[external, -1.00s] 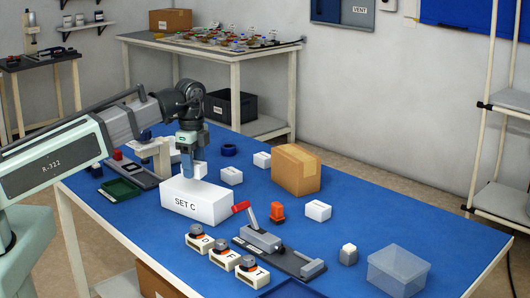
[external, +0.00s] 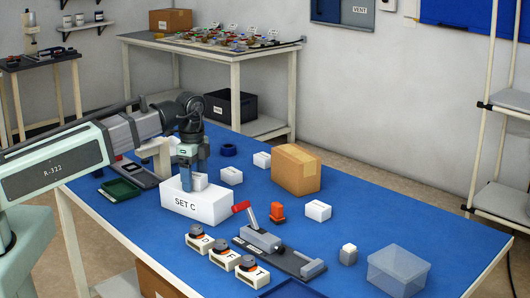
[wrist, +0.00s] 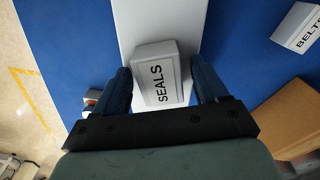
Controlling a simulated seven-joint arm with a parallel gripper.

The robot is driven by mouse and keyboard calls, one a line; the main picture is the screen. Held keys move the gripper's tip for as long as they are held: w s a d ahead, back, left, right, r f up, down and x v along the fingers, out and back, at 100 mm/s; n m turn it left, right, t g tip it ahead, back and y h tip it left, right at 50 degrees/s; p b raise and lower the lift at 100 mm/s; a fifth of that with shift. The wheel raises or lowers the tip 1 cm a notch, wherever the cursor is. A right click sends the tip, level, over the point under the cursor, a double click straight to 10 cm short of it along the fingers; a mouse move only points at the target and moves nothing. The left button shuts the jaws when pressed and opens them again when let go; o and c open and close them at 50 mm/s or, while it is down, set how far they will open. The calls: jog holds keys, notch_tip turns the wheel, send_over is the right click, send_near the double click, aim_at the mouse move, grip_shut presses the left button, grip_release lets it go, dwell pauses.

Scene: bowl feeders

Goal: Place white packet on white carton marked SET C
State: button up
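The white packet (wrist: 163,75), marked SEALS, lies between the two fingers in the wrist view, slightly turned relative to them. The white carton (external: 195,208) marked SET C stands on the blue table. Its pale top (wrist: 150,18) shows beneath the packet. In the external view, the packet (external: 200,182) appears on top of the carton, partly hidden by a finger. My gripper (wrist: 163,82) is low over the carton, with its fingers spread on either side of the packet and narrow gaps showing. It also shows in the external view (external: 192,178).
Other white packets lie on the table, including one marked BELTS (wrist: 297,27). A brown box (external: 297,172) stands to the right. A clear tub (external: 398,270) is at the right.

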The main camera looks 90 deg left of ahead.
aim_at(194, 175)
jog(key=shift+r, duration=0.1)
notch_tip(194, 175, up, 12)
jog(key=shift+r, duration=0.1)
dwell(0.9)
